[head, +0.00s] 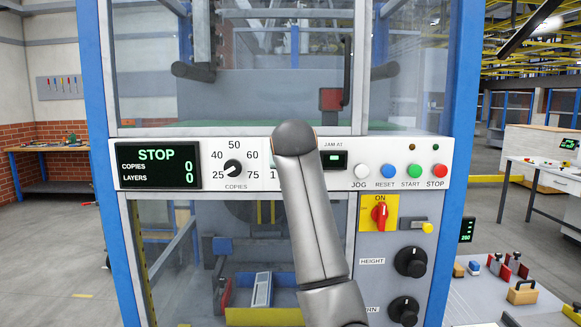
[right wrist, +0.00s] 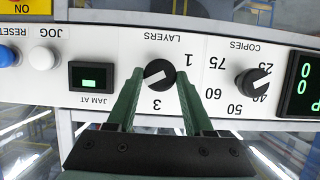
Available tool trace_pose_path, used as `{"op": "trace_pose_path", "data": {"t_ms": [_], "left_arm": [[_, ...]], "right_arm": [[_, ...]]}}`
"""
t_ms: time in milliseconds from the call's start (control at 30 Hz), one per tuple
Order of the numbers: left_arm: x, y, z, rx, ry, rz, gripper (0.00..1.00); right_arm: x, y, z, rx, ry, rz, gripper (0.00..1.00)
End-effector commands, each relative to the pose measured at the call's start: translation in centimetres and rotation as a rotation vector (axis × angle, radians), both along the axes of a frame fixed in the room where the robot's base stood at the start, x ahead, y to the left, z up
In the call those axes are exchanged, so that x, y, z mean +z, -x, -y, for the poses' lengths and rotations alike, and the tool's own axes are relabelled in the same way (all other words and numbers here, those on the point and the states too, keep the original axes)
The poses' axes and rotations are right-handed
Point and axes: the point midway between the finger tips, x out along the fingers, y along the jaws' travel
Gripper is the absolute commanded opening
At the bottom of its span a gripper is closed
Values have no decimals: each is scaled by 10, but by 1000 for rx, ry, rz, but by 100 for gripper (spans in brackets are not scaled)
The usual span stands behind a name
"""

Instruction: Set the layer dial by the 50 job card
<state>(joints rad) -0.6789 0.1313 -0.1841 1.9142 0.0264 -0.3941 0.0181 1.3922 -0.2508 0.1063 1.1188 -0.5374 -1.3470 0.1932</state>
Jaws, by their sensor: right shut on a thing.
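The layer dial, a black knob (right wrist: 160,75) with a white pointer mark, sits under the LAYERS label in the upside-down right wrist view. Its 1 and 3 show; my fingers cover other marks. The white mark slants toward the picture's left, and the number there is hidden. My right gripper (right wrist: 159,80) is shut on this knob, with one green finger on each side. In the head view my right arm hides the dial and the fingertips. I cannot make out a 50 job card. My left gripper is out of view.
The copies dial (head: 232,168) beside it points to 25. The display (head: 160,166) reads STOP, copies 0, layers 0. Buttons, including JOG (head: 361,171) and red STOP (head: 439,170), line the panel's right. A red switch (head: 380,213) and black HEIGHT knob (head: 410,262) are below.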

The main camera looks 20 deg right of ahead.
Motion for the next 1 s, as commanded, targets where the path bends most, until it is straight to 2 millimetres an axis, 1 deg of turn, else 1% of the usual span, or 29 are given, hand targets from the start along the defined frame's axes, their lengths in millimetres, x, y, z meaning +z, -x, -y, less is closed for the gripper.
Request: {"op": "trace_pose_path", "data": {"t_ms": [400,433,667,900,1000], "left_arm": [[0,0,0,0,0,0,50],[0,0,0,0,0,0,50],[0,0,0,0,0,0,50],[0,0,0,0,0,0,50],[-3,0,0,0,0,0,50]], "right_arm": [[-1,0,0,0,-11,0,0],[-1,0,0,0,-10,0,55],[-1,0,0,0,-9,0,81],[0,0,0,0,-8,1,82],[1,4,-2,0,-7,2,82]]}}
